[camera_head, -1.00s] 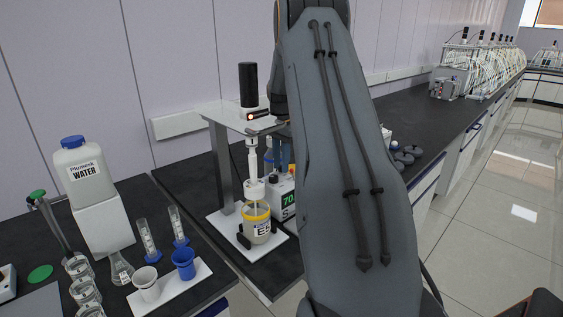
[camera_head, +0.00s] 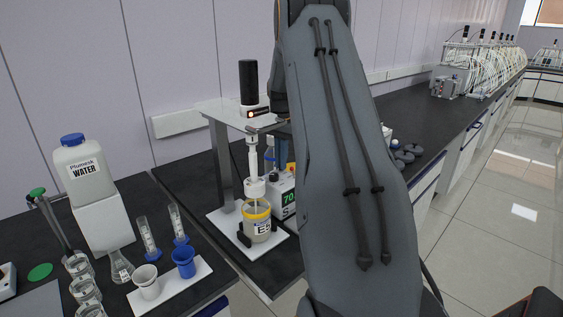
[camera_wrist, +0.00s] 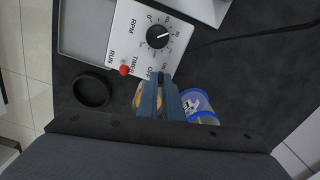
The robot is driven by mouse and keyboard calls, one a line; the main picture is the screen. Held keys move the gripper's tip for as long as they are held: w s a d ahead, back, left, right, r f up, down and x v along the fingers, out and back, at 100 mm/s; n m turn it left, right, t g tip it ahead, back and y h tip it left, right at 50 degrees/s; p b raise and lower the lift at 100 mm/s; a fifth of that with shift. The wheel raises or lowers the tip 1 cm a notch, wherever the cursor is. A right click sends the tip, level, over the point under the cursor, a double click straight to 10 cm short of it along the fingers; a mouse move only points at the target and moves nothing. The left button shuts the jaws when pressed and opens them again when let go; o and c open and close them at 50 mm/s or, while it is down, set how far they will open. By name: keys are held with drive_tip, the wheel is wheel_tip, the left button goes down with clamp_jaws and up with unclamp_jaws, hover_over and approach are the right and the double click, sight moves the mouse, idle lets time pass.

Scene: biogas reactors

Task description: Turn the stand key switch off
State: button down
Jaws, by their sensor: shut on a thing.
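A white control panel (camera_wrist: 135,40) shows at the top of the wrist view, with a black RPM dial (camera_wrist: 159,37), a red RUN/TIMER toggle (camera_wrist: 124,70) and OFF and ON labels. My gripper (camera_wrist: 160,80) reaches to the panel's edge by these labels. It is shut on the small black key switch (camera_wrist: 160,75), which is mostly hidden between the fingers. The key's exact angle cannot be told. In the head view, the stand (camera_head: 222,160) has a metal column and a black motor (camera_head: 248,82). My arm hides most of the gripper there.
A yellow-rimmed jar (camera_head: 257,220) stands on the stand's white base. A box with a green display (camera_head: 285,195) is close behind it. Cups (camera_head: 183,262), cylinders and a water jug (camera_head: 85,168) fill the left bench. In the wrist view, a black ring (camera_wrist: 92,90) lies left of the fingers.

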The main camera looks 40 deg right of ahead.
drive_tip(key=n, duration=0.4)
drive_tip(key=shift+n, duration=0.3)
drive_tip(key=n, duration=0.3)
drive_tip(key=shift+n, duration=0.3)
drive_tip(key=n, duration=0.3)
drive_tip(key=shift+n, duration=0.3)
drive_tip(key=shift+r+n, duration=0.1)
drive_tip(key=shift+n, duration=1.7)
drive_tip(key=shift+d, duration=0.1)
drive_tip(key=c, duration=1.9)
unclamp_jaws()
drive_tip(key=shift+r+b, duration=1.2)
drive_tip(key=shift+r, duration=2.7)
